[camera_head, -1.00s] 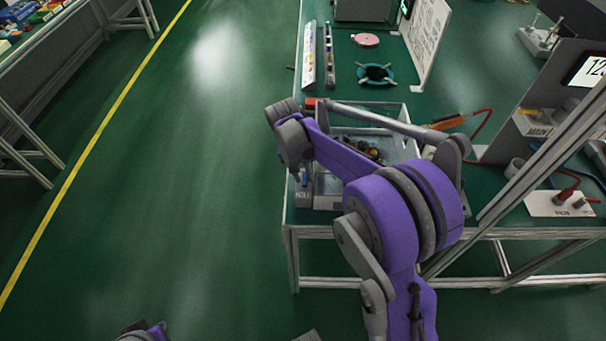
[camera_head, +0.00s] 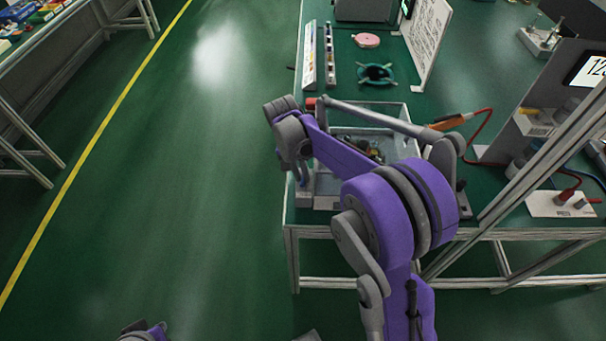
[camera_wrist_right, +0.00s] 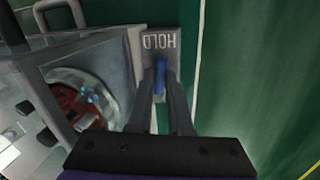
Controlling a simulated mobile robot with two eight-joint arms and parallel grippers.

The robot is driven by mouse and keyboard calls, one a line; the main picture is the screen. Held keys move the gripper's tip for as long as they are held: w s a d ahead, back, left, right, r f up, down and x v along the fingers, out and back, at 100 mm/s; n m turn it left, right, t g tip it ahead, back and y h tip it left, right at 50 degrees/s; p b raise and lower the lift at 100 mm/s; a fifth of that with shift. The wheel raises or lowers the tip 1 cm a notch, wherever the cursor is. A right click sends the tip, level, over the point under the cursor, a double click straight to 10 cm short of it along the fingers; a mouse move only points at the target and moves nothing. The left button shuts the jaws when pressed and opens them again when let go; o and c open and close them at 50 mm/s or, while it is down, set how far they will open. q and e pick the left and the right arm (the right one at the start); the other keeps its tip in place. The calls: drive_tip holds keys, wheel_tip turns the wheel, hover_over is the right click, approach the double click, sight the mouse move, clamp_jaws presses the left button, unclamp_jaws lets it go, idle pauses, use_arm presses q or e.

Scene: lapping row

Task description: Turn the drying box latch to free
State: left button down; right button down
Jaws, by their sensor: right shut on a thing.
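The drying box (camera_head: 326,187) is a pale grey box with a clear top, at the near left corner of the green bench. It also shows in the right wrist view (camera_wrist_right: 118,75). Its latch has a blue lever (camera_wrist_right: 160,76) in front of a grey plate marked HOLD (camera_wrist_right: 160,42), which reads upside down there. My right gripper (camera_wrist_right: 160,90) is shut on the blue lever, which stands roughly in line with the plate. In the head view my right gripper (camera_head: 302,176) is at the box's left side and hides most of the latch. My left gripper is not clearly in view.
A green ring-shaped fixture (camera_head: 376,73), a pink disc (camera_head: 366,40) and a white sign board (camera_head: 426,45) stand farther back on the bench. An orange-handled tool (camera_head: 447,122) lies right of the box. The floor to the left is clear.

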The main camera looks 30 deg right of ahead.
drive_tip(key=m, duration=0.2)
drive_tip(key=w+m, duration=0.1)
drive_tip(key=m, duration=0.2)
drive_tip(key=shift+w+a+m+g+y, duration=0.25)
drive_tip(key=shift+a+m+g+y, duration=0.05)
drive_tip(key=shift+a+y, duration=0.1)
drive_tip(key=shift+w+m+y+b, duration=0.2)
drive_tip(key=shift+w+m, duration=0.15)
drive_tip(key=shift+m, duration=0.8)
drive_tip(key=shift+w+m+y+b, duration=0.2)
drive_tip(key=shift+w+m, duration=0.15)
drive_tip(key=shift+m, duration=0.8)
drive_tip(key=c, duration=1.1)
unclamp_jaws()
drive_tip(key=shift+r, duration=0.1)
drive_tip(key=r, duration=0.3)
drive_tip(key=w+r, duration=0.1)
drive_tip(key=r, duration=0.3)
drive_tip(key=w+r, duration=0.1)
drive_tip(key=r, duration=0.2)
drive_tip(key=shift+w+r+p, duration=0.1)
drive_tip(key=shift+r+p, duration=0.15)
drive_tip(key=shift+p, duration=0.15)
